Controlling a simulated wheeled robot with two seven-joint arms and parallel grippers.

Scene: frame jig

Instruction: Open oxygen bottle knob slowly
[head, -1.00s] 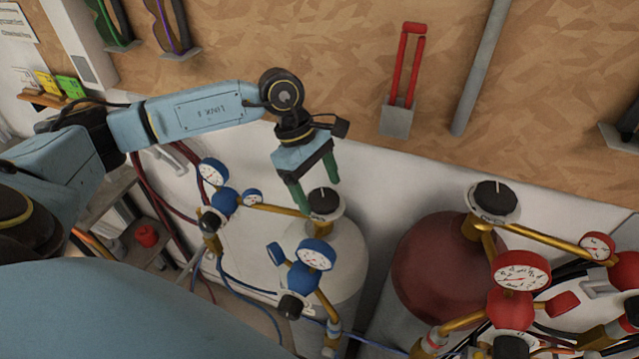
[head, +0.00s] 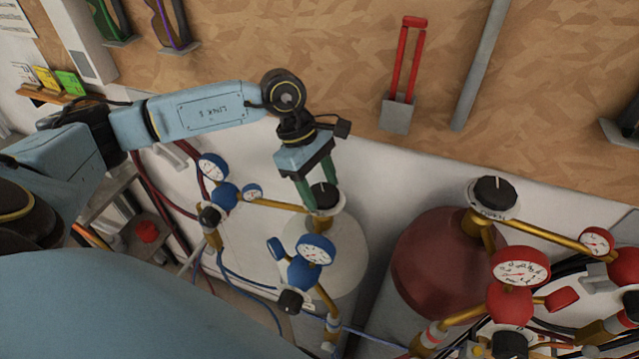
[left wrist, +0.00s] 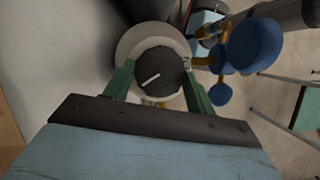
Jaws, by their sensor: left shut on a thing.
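The oxygen bottle knob (head: 323,196) is black with a white pointer line and sits on top of the white bottle (head: 345,250) with blue gauges. My left gripper (head: 318,200) reaches down from above with its green fingers on either side of the knob, shut on it. In the left wrist view the knob (left wrist: 160,78) lies between the two green fingertips, its white line slanting. A pale ring dial (left wrist: 125,48) surrounds the knob, partly covered by the fingers. My right gripper is not in view.
A blue-rimmed gauge (head: 316,250) stands just in front of the white bottle, and another blue gauge (head: 213,167) is to its left. A red bottle (head: 430,265) with its own black knob (head: 495,191) and red gauge (head: 521,267) stands to the right.

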